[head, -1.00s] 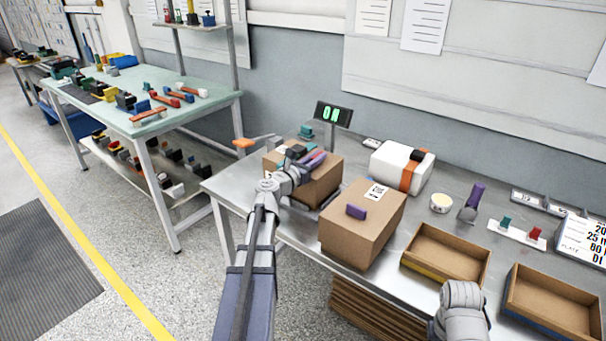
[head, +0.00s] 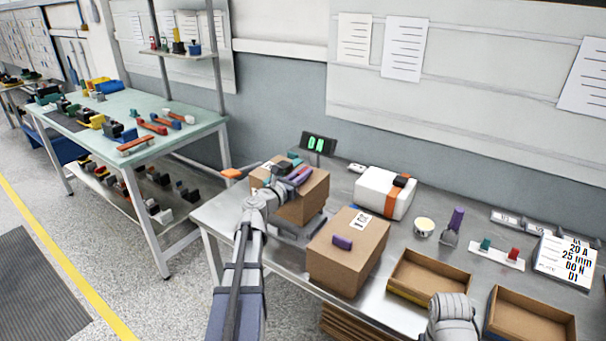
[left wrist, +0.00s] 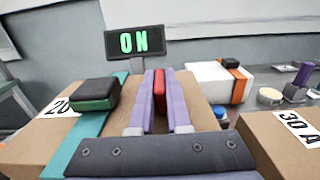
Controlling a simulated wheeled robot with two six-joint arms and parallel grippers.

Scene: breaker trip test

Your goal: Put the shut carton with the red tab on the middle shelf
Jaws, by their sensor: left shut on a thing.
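The carton with the red tab (left wrist: 159,90) is a brown box (head: 312,194) at the left end of the steel bench, with a white label and a teal strip across its top. My left gripper (left wrist: 158,100) is shut on the red tab, its purple fingers on either side of it; it also shows over the carton in the head view (head: 292,176). A grey plate lies below the carton; whether they touch is unclear. The rack at left has a green middle shelf (head: 120,104), an upper shelf and a lower one. My right gripper's fingers are not in view.
A second carton with a purple tab (head: 342,243) stands close to the right. A lit display (head: 319,144) is behind, and an orange-tipped bar (head: 232,173) is at left. Open trays (head: 437,258) lie further right. Several breakers and orange-red bars (head: 135,145) occupy the green shelf.

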